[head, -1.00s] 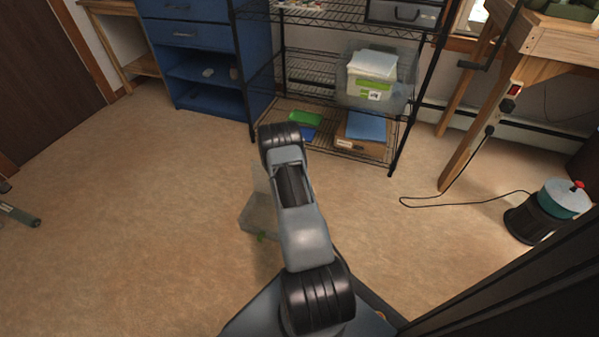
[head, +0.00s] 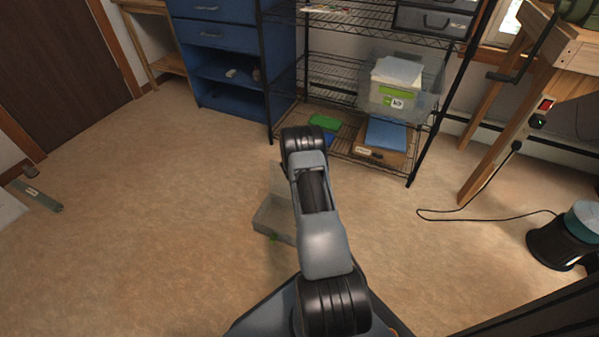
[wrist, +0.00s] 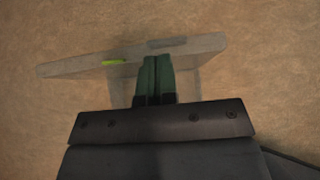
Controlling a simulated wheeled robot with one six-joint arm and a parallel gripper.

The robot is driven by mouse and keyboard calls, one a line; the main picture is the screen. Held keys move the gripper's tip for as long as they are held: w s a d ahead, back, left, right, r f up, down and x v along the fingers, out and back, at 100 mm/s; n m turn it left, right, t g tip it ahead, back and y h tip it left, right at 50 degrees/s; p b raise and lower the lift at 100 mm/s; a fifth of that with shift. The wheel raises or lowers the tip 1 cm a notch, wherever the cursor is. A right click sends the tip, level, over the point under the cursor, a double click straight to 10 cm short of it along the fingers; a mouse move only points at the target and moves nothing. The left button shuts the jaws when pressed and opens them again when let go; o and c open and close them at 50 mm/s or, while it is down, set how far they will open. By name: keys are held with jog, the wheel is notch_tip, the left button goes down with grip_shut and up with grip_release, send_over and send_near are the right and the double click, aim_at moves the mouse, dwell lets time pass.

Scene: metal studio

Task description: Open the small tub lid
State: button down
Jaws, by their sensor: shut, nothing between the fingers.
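The small tub (head: 270,217) is a clear, greyish box on the floor, partly hidden behind my arm in the head view. A green latch (head: 274,237) shows low on its near side. A pale see-through panel (head: 278,180), seemingly the lid, stands up at its far side. In the wrist view the tub (wrist: 85,66) appears as a translucent slab-like shape with a green latch (wrist: 114,62). My gripper (wrist: 156,60) is shut and empty, its dark green fingertips over the tub's middle. I cannot tell whether they touch it. My arm hides the gripper in the head view.
A wire shelf (head: 345,150) with bins stands behind the tub, beside a blue cabinet (head: 225,100). A wooden bench (head: 490,165) and a dark canister with a teal top (head: 583,218) are at right, with a cord on the floor. Floor to the left is mostly clear.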

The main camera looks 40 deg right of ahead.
jog(key=p+v, duration=0.3)
jog(key=v, duration=0.9)
jog(key=shift+a+f, duration=0.2)
